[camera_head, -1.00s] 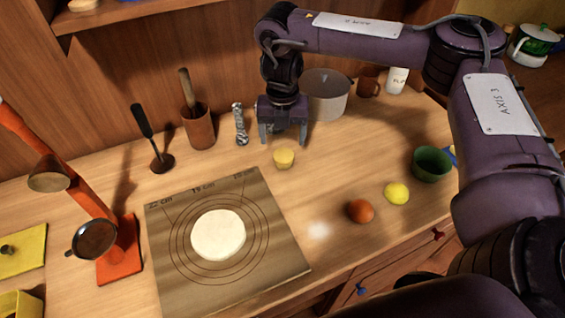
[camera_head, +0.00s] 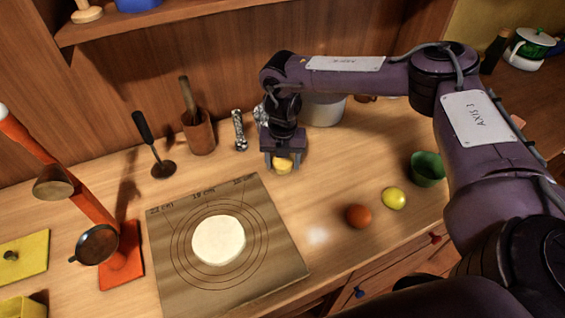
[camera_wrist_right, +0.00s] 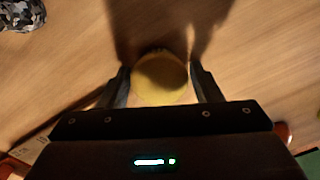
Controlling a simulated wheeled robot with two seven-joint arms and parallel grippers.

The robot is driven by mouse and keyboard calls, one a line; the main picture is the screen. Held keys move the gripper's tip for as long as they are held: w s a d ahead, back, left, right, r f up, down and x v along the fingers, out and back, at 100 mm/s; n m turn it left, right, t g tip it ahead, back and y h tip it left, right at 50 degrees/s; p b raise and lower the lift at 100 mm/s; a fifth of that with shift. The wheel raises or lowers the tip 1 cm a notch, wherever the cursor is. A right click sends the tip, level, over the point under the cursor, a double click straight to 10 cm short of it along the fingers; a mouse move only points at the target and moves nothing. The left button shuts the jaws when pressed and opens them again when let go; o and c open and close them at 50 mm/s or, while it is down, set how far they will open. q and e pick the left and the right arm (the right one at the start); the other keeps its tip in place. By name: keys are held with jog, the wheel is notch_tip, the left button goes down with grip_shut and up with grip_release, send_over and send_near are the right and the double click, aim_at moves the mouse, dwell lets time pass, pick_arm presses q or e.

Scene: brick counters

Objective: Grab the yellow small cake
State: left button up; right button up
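The small yellow cake (camera_head: 283,166) stands on the wooden counter, just behind the dough mat. My right gripper (camera_head: 284,163) is lowered over it, with one finger on each side. In the right wrist view the cake (camera_wrist_right: 160,78) sits between the two fingers (camera_wrist_right: 160,86), which are spread about as wide as the cake. A small gap seems to show on the right side; on the left I cannot tell whether the finger touches. My left gripper is not in view.
A dough mat (camera_head: 285,262) with a pale dough disc (camera_head: 218,240) lies in front. A grey pot (camera_head: 325,110) stands behind my right arm.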

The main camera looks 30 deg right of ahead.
jog(key=c, duration=0.6)
jog(key=shift+o, duration=0.2)
jog(key=shift+r, duration=0.15)
